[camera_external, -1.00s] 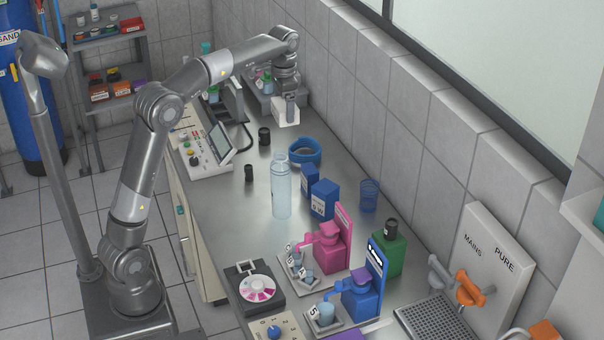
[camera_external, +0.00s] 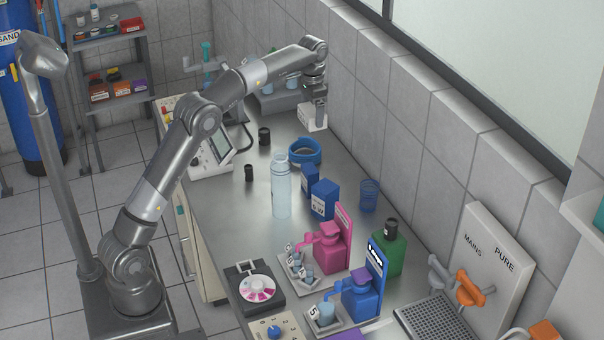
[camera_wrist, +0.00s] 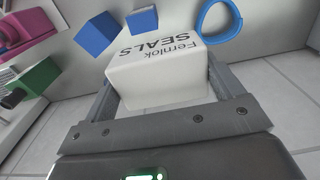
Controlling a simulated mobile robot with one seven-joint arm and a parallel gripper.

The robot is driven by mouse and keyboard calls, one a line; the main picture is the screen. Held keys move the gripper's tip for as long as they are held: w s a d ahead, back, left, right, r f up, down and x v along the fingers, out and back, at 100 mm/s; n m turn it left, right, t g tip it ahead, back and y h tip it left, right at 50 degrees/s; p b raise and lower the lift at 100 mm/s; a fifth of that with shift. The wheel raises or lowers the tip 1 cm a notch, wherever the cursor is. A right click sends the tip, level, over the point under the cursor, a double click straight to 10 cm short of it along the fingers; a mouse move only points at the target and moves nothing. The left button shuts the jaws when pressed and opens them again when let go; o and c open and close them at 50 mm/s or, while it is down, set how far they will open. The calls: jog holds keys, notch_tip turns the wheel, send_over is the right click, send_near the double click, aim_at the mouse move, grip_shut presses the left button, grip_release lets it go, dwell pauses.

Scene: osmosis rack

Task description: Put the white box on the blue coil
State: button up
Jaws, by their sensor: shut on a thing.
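The white box (camera_external: 312,117) is held in my gripper (camera_external: 319,106), above the back right part of the bench near the tiled wall. In the wrist view the white box (camera_wrist: 158,75) shows dark lettering reading "Femlok SEALS", and it sits between the two fingers of my gripper (camera_wrist: 160,95). The blue coil (camera_external: 304,152) lies flat on the bench as an open ring. In the external view it is below and slightly left of the box, apart from it. The blue coil also shows in the wrist view (camera_wrist: 219,22), beyond the box and to its right.
Two blue boxes (camera_external: 322,199) and a clear bottle (camera_external: 281,188) stand in front of the coil. A blue mesh cup (camera_external: 369,195) stands by the wall. Black small jars (camera_external: 264,136) stand left of the coil. Pink and blue dispensers (camera_external: 328,252) fill the nearer bench.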

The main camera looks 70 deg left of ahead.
notch_tip(320, 180, down, 8)
jog(key=r, duration=0.1)
send_over(300, 152)
notch_tip(300, 152, down, 8)
jog(key=shift+r, duration=0.1)
jog(key=shift+f, duration=2)
jog(key=shift+f, duration=0.15)
jog(key=o, duration=0.9)
